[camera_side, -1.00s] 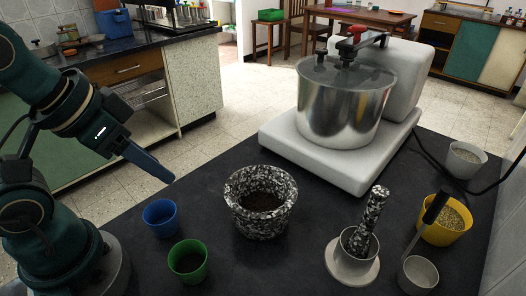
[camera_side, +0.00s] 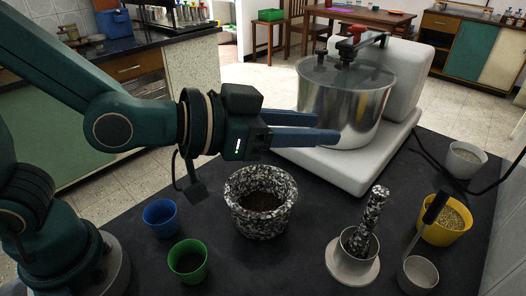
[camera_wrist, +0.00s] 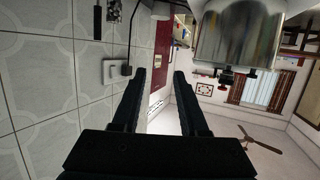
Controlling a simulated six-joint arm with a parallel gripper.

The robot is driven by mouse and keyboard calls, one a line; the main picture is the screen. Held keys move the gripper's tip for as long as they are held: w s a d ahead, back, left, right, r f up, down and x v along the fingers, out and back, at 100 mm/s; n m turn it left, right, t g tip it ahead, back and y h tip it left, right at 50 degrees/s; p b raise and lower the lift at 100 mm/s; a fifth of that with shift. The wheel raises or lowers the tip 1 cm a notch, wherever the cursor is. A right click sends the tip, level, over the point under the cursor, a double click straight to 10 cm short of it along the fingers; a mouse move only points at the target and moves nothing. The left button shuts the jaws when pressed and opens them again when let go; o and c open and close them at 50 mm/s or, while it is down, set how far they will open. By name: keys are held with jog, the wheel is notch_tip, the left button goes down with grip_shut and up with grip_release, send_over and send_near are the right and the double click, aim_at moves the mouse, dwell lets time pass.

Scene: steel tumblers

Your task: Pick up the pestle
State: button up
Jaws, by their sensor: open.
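The pestle (camera_side: 368,220) is black-and-white speckled stone. It stands tilted in a small steel cup (camera_side: 350,262) on a pale round saucer (camera_side: 372,279) at the front right of the dark counter. My gripper (camera_side: 325,131) is above and behind the speckled mortar (camera_side: 240,218), pointing right in front of the steel drum, well apart from the pestle. Its two blue fingers are spread with nothing between them. The wrist view also shows my gripper (camera_wrist: 164,75) open and empty. The pestle's lower end is hidden inside the cup.
A large steel drum (camera_side: 325,98) stands on a white base (camera_side: 340,178) behind the mortar. A blue cup (camera_side: 160,217) and a green cup (camera_side: 188,262) are at left. A yellow bowl (camera_side: 445,235), a grey bowl (camera_side: 465,160) and another cup (camera_side: 418,275) are at right. A black cable crosses the right side.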

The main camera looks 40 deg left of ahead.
aim_at(373, 200)
jog(key=s+d+f+m+g+h, duration=0.1)
jog(key=s+d+f+m+g, duration=0.15)
jog(key=d+f, duration=0.35)
jog(key=x, duration=0.5)
jog(key=shift+w+d+r, duration=0.1)
jog(key=shift+d+r, duration=0.05)
jog(key=shift+d, duration=0.15)
jog(key=x, duration=0.5)
jog(key=shift+w+r, duration=0.2)
jog(key=shift+w, duration=0.15)
jog(key=shift+c, duration=0.3)
jog(key=shift+h, duration=0.3)
grip_shut()
